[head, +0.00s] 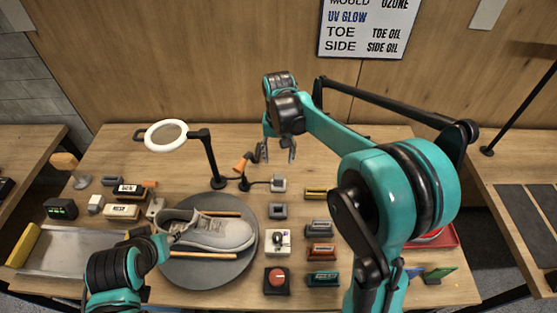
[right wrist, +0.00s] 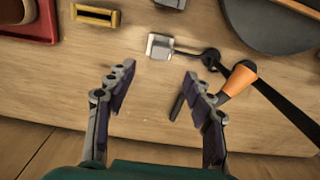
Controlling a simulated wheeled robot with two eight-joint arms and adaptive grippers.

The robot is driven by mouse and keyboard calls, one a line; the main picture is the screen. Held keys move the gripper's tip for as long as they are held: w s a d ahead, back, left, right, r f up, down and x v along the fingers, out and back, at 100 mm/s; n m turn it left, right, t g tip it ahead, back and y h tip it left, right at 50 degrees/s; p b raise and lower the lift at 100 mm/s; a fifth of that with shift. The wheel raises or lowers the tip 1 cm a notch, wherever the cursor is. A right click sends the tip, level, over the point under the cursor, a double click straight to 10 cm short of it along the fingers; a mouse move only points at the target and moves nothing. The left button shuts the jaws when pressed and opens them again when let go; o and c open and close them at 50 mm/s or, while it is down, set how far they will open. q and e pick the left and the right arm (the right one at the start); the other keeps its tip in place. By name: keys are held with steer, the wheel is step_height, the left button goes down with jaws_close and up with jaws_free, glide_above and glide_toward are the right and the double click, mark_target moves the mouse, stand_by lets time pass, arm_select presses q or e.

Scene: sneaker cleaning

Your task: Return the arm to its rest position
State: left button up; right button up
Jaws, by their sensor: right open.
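My right arm reaches from the lower right over the table in the head view. Its gripper (head: 278,152) hangs above the back part of the table, near an orange-handled tool (head: 242,163). In the right wrist view the right gripper (right wrist: 158,85) has its fingers spread apart with nothing between them. A small grey block (right wrist: 160,46) lies beyond the fingertips. Whether the left fingers touch the shoe or are closed is unclear.
The sneaker rests on a round dark turntable (head: 195,276) with wooden sticks. A ring lamp (head: 166,136) stands at the back left. Several small blocks and a red-knob box (head: 277,281) line the middle. A red tray (head: 440,240) is partly behind my right arm. A metal tray (head: 75,253) lies left.

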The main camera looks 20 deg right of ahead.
stand_by(0.4)
steer(key=s+d+r+n+t, duration=0.1)
steer(key=s+t, duration=0.2)
steer(key=s, duration=0.7)
steer(key=s+d+r+n+t, duration=0.1)
steer(key=s+t, duration=0.3)
steer(key=s, duration=0.6)
steer(key=shift+r+n, duration=0.3)
steer(key=shift+n, duration=0.3)
